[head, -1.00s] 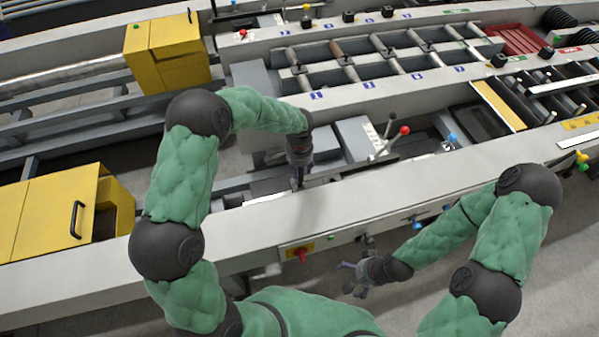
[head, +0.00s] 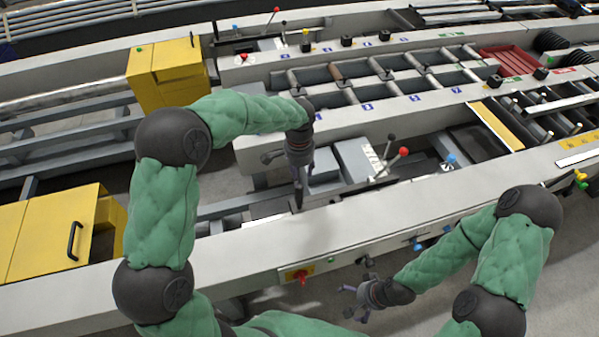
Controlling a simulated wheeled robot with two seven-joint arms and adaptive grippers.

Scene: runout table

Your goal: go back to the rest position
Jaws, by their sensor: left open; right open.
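My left gripper (head: 299,200) hangs over the runout table (head: 130,273), pointing down above the inner edge of its near rail. Its fingers are seen edge-on and hold nothing that I can see. My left arm is raised and bent, reaching in from the left. My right gripper (head: 352,302) is in front of the near rail, lower than its top, with its fingers spread and empty. It is apart from the rail's front face. My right arm is bent at the right side.
Levers with a red knob (head: 403,152) and a blue knob (head: 451,158) stand right of my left gripper. A red switch (head: 300,277) is on the rail's front. Yellow cabinets (head: 45,235) stand at the left. The grey floor (head: 560,275) is clear at the lower right.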

